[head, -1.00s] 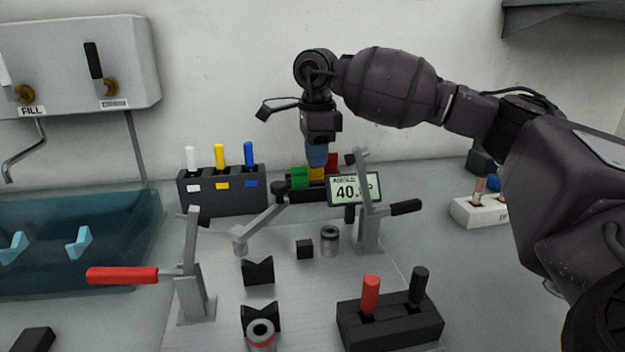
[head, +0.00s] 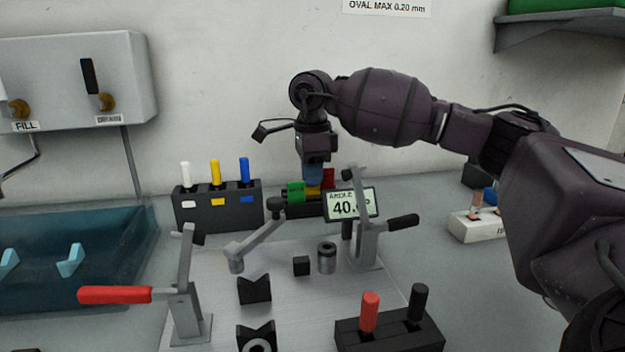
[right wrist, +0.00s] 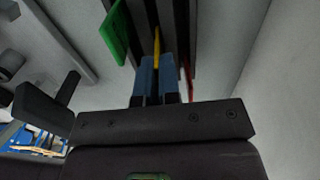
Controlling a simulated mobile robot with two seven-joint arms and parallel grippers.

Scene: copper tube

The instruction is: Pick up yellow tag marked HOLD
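The yellow tag (head: 313,190) stands in a dark rack (head: 308,208) at the back, between a green tag (head: 296,192) and a red tag (head: 328,178). Its lettering is not readable. My right gripper (head: 314,176) points down from above, its blue fingertips at the yellow tag's top. In the right wrist view the yellow tag (right wrist: 157,45) shows edge-on between the close-set blue fingers (right wrist: 157,68), which appear shut on it. The green tag (right wrist: 116,35) is beside them, and a sliver of red (right wrist: 190,90) shows on the other side. My left gripper is out of view.
A display (head: 351,204) and a grey clamp with a black handle (head: 403,222) stand in front of the rack, close to the gripper. A black holder with white, yellow and blue sticks (head: 218,210) is to the left. A red-handled clamp (head: 115,294) is nearer.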

